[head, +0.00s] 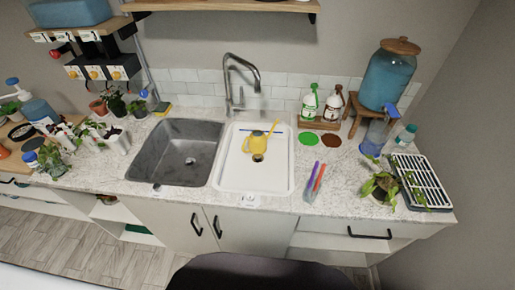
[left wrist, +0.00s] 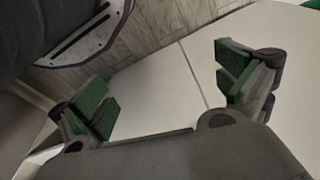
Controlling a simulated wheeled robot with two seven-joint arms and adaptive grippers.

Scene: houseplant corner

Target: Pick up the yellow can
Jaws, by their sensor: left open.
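The yellow can (head: 258,143), a small watering can with a spout, stands in the white right-hand basin (head: 225,178) of the sink in the head view. Its spout points up and to the right. Neither gripper shows in the head view. In the left wrist view my left gripper (left wrist: 168,84) is open and empty, its green-padded fingers spread wide. Behind the fingers are pale cabinet fronts (left wrist: 165,90) and the floor. The can is not in the left wrist view. My right gripper is not in view.
A grey faucet (head: 240,80) rises behind the basins, and the grey left basin (head: 175,150) is empty. Colored sticks (head: 315,178) lie right of the white basin. A potted plant (head: 381,186), drying rack (head: 420,180) and blue water jar (head: 389,78) stand farther right. Several small plants crowd the left.

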